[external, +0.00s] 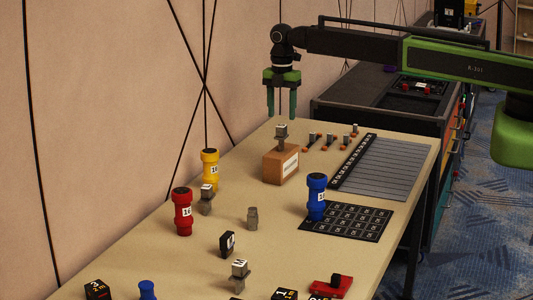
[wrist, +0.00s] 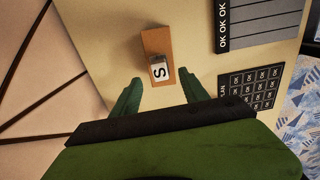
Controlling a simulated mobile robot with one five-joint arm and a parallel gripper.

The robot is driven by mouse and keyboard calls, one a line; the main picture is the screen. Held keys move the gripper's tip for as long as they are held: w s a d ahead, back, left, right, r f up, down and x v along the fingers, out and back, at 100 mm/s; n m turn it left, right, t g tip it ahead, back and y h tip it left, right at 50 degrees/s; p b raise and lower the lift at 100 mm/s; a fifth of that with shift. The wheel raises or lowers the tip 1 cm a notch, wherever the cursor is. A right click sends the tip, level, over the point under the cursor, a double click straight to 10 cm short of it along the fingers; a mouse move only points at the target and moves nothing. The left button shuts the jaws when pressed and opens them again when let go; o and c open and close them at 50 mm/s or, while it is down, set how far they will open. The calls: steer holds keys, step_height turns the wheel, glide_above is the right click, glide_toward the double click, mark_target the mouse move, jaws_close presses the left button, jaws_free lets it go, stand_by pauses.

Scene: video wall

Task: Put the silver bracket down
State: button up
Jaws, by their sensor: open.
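A silver bracket (external: 281,136) with a pale labelled top stands upright on a brown box (external: 281,166) near the back of the table. In the wrist view the bracket (wrist: 159,70) shows a black S on its white top face, at one end of the box (wrist: 155,40). My gripper (external: 281,113) is open and empty, fingers pointing down, just above the bracket. In the wrist view the fingertips (wrist: 161,80) are spread wide on either side, apart from it.
A yellow cylinder (external: 210,168), a red cylinder (external: 182,212) and other grey pieces stand at left. A grey lined board (external: 385,172) lies at right. Small orange-based pieces (external: 331,141) stand behind the box.

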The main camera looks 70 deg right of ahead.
step_height(320, 180, up, 3)
steer(key=shift+f+p, duration=0.2)
steer(key=shift+p, duration=0.4)
steer(key=shift+s+a+f, duration=0.1)
steer(key=shift+s, duration=0.15)
steer(key=s+a+m, duration=0.4)
steer(key=s+m, duration=0.5)
steer(key=s, duration=0.3)
steer(key=s+a+m, duration=0.4)
steer(key=s+m, duration=0.5)
steer(key=s, duration=0.4)
steer(key=shift+a, duration=0.2)
steer(key=shift+f, duration=0.1)
steer(key=shift+f+b, duration=0.35)
steer(key=shift+b, duration=0.2)
